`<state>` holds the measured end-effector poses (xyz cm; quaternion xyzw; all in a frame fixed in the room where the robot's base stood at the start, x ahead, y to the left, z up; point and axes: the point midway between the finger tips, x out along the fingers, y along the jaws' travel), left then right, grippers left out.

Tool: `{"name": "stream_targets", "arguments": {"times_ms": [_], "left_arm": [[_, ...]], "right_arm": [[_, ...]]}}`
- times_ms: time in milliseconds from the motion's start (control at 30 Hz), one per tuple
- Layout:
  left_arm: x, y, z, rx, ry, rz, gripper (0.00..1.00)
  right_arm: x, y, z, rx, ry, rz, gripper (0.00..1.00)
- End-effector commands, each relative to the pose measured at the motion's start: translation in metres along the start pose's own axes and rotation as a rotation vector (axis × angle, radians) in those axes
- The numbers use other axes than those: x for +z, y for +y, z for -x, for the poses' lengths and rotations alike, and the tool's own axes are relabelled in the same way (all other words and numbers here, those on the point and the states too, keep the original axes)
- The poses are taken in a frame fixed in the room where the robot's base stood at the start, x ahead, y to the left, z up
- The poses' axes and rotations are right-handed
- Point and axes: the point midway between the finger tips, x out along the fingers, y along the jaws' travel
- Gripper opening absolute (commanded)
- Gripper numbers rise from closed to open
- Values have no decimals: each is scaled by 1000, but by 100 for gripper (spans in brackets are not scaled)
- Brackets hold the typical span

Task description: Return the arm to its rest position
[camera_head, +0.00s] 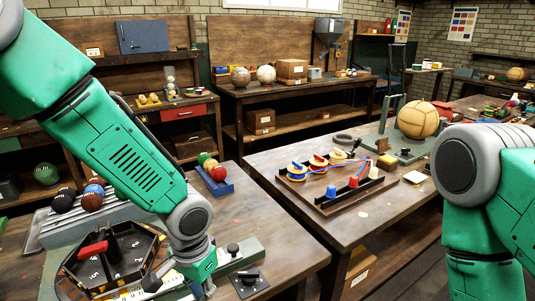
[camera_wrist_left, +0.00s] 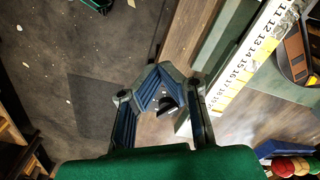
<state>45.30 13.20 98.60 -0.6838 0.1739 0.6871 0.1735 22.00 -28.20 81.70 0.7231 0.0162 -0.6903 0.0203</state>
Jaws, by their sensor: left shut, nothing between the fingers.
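My left arm comes in green from the upper left in the head view and reaches down over the near table (camera_head: 295,255). Its gripper (camera_head: 207,288) is only partly visible at the bottom edge, beside a black hexagonal tray (camera_head: 112,255). In the left wrist view my left gripper (camera_wrist_left: 163,72) shows dark blue fingers brought together, with nothing held. Below them are the table edge and the dark floor (camera_wrist_left: 85,50). My right arm shows as green links at the right of the head view; its gripper is out of the picture.
A white ruler (camera_wrist_left: 245,65) lies near the gripper on the table. A blue tray with coloured balls (camera_head: 217,182) and a rack with dark balls (camera_head: 62,200) stand behind. The second table holds a wooden tray (camera_head: 330,205) and a tan ball (camera_head: 418,120).

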Motion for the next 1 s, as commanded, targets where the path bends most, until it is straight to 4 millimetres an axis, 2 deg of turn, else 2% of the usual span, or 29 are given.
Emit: {"name": "stream_targets", "arguments": {"times_ms": [367, 567, 667, 767, 800, 900, 1000], "left_arm": [[40, 12, -73, 103, -7, 61, 0], [82, 20, -132, 165, -1, 138, 0], [114, 22, -170, 186, 3, 201, 0], [159, 18, -216, 180, 9, 287, 0], [179, 15, -233, 165, 14, 323, 0], [225, 3, -262, 101, 28, 392, 0], [258, -9, -275, 36, 38, 428, 0]], "right_arm": [[1, 0, -21, 0, 0, 0, 47], [2, 0, -40, 0, 0, 0, 47], [3, 0, -54, 0, 0, 0, 47], [4, -1, -73, 0, -1, 0, 47], [5, -1, -81, 0, -1, 0, 47], [6, -1, -97, 0, -1, 0, 47], [6, -1, -106, 0, -1, 0, 47]]}}
